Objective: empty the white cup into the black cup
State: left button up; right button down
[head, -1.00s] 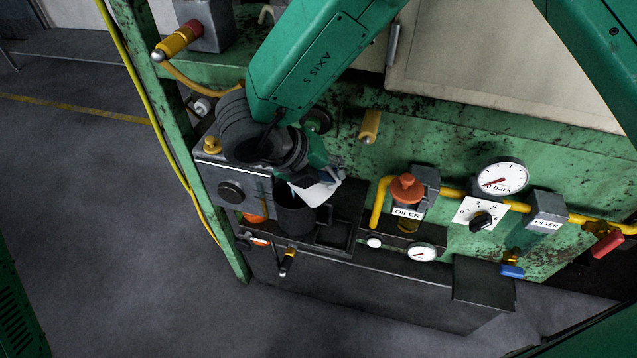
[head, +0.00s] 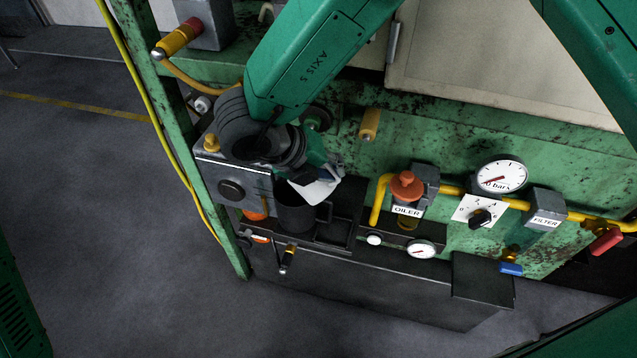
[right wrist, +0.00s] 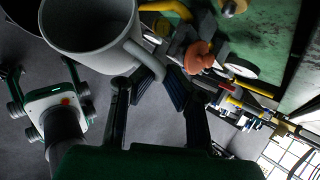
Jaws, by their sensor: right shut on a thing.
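The white cup (head: 320,190) is in the head view, tipped steeply with its mouth low over the black cup (head: 294,214). The black cup stands upright on a dark ledge, its handle to the right. My right gripper (head: 331,172) is shut on the white cup, just above the black cup. In the right wrist view the white cup (right wrist: 92,28) looks large and grey, and its handle (right wrist: 146,60) reaches between the fingers (right wrist: 152,88). I cannot see what is inside either cup.
A grey box with a dark knob (head: 231,190) stands close left of the black cup. The orange-topped oiler (head: 407,188), yellow pipe and gauges are to the right. A yellow handle (head: 370,124) juts from the green panel behind. Open floor lies at left.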

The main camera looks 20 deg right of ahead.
jog(key=shift+w+a+r+g+p, duration=0.15)
jog(key=shift+g+p, duration=0.15)
jog(key=shift+p, duration=0.2)
jog(key=shift+w+h, duration=0.1)
jog(key=shift+h, duration=0.2)
dwell(0.9)
jog(key=shift+w+a+p, duration=0.15)
jog(key=shift+a+p, duration=0.05)
jog(key=shift+p, duration=0.25)
jog(key=shift+w+n+g, duration=0.1)
jog(key=shift+n+g, duration=0.2)
dwell(0.8)
jog(key=shift+a+h, duration=0.1)
jog(key=shift+h, duration=0.2)
jog(key=shift+w, duration=0.1)
jog(key=shift+w+a+r+p, duration=0.1)
jog(key=shift+a+p, duration=0.05)
jog(key=shift+p, duration=0.15)
dwell(0.5)
